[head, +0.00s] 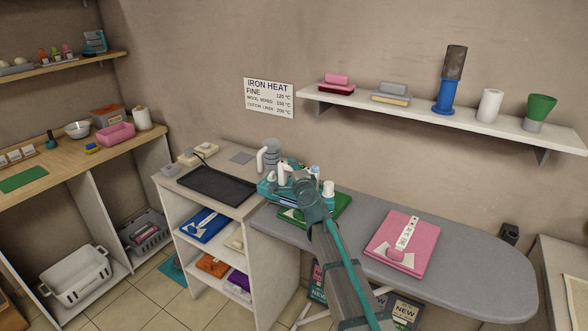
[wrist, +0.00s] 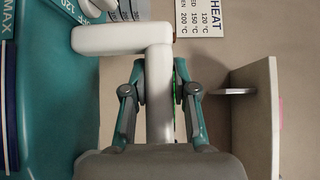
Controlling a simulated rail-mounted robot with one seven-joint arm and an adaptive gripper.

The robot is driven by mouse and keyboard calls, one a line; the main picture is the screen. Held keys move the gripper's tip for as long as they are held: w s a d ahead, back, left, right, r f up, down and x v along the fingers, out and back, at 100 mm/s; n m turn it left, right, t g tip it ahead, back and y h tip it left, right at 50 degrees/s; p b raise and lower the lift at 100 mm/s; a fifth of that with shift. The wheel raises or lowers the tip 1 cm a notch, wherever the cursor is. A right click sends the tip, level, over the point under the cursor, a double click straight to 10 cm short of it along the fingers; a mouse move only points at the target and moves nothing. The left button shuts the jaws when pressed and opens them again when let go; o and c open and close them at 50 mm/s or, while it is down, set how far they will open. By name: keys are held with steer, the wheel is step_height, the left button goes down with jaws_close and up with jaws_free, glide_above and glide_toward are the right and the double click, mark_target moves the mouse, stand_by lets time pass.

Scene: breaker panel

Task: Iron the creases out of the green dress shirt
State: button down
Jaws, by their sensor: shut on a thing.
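The green dress shirt (head: 338,208) lies on the grey ironing board (head: 465,258), partly hidden behind my arm and the iron. Its creases are too small to make out. A teal iron (head: 268,188) with white parts is at the shirt's left end. My gripper (head: 303,186) is at the iron. In the wrist view my gripper (wrist: 159,80) is shut on the iron's white handle (wrist: 110,39), with a finger on each side of its upright part. The teal body with MAX and OFF 120 markings (wrist: 50,100) shows at left. I cannot tell whether the iron touches the shirt.
A folded pink shirt (head: 425,238) lies on the board to the right. A shelf unit with a black tray (head: 217,187) and a grey jug (head: 268,156) stands left. A wall shelf (head: 455,122) hangs above. The heat sign (head: 268,97) lists fabric temperatures. The board's right end is clear.

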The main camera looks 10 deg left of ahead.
mark_target(316, 174)
steer(key=shift+r, duration=0.1)
steer(key=shift+s+d+b, duration=0.65)
steer(key=shift+d+b, duration=0.05)
steer(key=shift+d, duration=0.75)
steer(key=shift+s+d+b, duration=0.6)
steer(key=shift+d+b, duration=0.1)
steer(key=shift+d, duration=0.7)
steer(key=shift+s+d+b, duration=0.65)
steer(key=shift+d+b, duration=0.05)
steer(key=shift+d, duration=0.75)
steer(key=shift+w+a+r+p, duration=0.2)
steer(key=shift+r+p, duration=0.2)
steer(key=shift+p, duration=0.25)
steer(key=shift+r+p, duration=1.8)
steer(key=shift+r, duration=0.45)
